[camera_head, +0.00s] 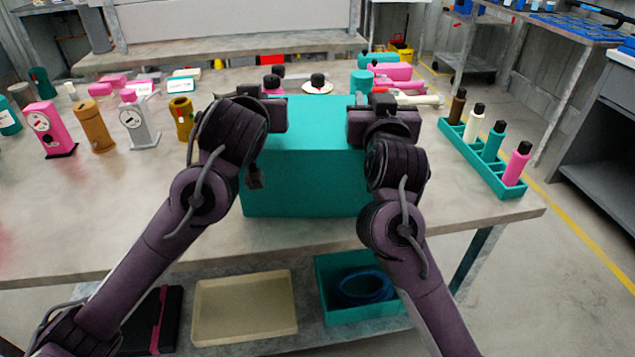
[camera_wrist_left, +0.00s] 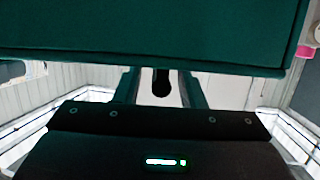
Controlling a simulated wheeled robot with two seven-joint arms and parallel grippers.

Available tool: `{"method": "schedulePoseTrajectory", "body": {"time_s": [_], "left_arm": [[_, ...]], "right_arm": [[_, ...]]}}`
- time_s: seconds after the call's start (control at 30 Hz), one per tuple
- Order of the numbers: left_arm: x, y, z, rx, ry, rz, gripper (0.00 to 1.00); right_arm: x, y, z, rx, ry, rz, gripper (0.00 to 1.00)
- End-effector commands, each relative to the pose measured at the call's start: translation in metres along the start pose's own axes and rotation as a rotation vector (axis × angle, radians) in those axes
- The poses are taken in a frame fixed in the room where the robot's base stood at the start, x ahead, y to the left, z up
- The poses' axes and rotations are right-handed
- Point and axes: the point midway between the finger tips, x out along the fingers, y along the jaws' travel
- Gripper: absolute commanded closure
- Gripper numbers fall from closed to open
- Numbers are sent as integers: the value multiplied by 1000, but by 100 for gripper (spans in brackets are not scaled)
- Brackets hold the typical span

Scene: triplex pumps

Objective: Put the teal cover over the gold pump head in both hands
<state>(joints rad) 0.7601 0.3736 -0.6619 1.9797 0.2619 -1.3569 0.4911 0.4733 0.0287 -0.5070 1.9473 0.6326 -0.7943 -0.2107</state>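A large teal box, the teal cover (camera_head: 305,180), stands upright at the middle of the near bench edge, between my two arms. My left gripper (camera_head: 268,113) is at its upper left side and my right gripper (camera_head: 383,122) is at its upper right side. The fingertips are hidden in the head view. In the left wrist view a dark teal face of the cover (camera_wrist_left: 150,35) fills the top, close above the gripper body. Two narrow uprights with a gap between them show below it; their grip is unclear. I cannot pick out the gold pump head; the cover hides whatever is behind or under it.
Pink, gold and grey dial units (camera_head: 140,130) stand at the left of the bench (camera_head: 60,225). A teal rack (camera_head: 482,160) with several bottles stands at the right. Small parts lie behind the cover. A cream tray (camera_head: 245,335) and a teal bin (camera_head: 340,317) sit on the lower shelf.

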Motion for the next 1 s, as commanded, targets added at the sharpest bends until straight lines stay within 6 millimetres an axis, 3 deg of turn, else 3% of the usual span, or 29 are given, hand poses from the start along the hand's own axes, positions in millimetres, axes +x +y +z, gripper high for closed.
{"method": "schedulePoseTrajectory", "body": {"time_s": [0.3,0.5,0.77,1.0], "left_arm": [[-67,0,-1,2,4,1,64],[-97,0,0,0,1,1,64],[-108,0,0,0,0,1,64],[-108,0,0,0,0,1,64]], "right_arm": [[0,0,0,0,0,0,64],[0,0,0,0,0,0,64],[-13,-1,0,-1,1,-1,64],[-62,0,0,3,0,-3,64]]}}
